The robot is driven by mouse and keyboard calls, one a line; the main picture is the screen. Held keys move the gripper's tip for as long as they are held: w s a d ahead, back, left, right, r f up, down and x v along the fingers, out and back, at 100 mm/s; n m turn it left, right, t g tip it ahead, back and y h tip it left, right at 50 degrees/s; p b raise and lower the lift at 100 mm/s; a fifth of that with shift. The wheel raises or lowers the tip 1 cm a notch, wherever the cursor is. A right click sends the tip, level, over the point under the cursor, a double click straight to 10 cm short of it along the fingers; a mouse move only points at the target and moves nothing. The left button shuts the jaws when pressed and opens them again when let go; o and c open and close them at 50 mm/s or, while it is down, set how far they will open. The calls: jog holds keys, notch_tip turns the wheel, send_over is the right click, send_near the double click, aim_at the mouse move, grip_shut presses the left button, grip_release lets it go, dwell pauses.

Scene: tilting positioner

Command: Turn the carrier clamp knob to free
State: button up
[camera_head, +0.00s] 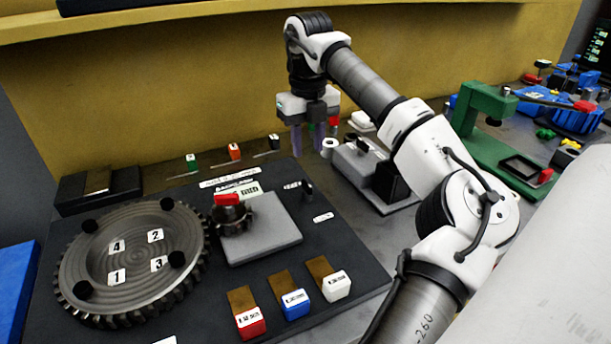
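A grey carrier block (262,228) sits on the dark base plate, with a small dark pinion gear (236,218) at its left end. A red handle (227,199) stands on top of the pinion. A small black upright knob (307,189) stands at the block's far right, beside small white labels; their print is too small to read. I cannot tell for sure which of these is the carrier clamp knob. My gripper (308,152) points down behind the black knob, apart from it. Its two fingers are apart with nothing seen held between them.
A large toothed wheel (135,257) with numbered labels lies at left. Red (250,322), blue (295,304) and white (336,286) blocks line the front. A grey fixture (357,165) stands right of my gripper, and a green press (489,125) farther right. A yellow wall rises behind.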

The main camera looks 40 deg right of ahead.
aim_at(307, 182)
notch_tip(307, 182, down, 10)
jog(key=shift+r+p, duration=0.15)
jog(key=shift+p, duration=0.55)
jog(key=shift+c, duration=0.3)
grip_shut()
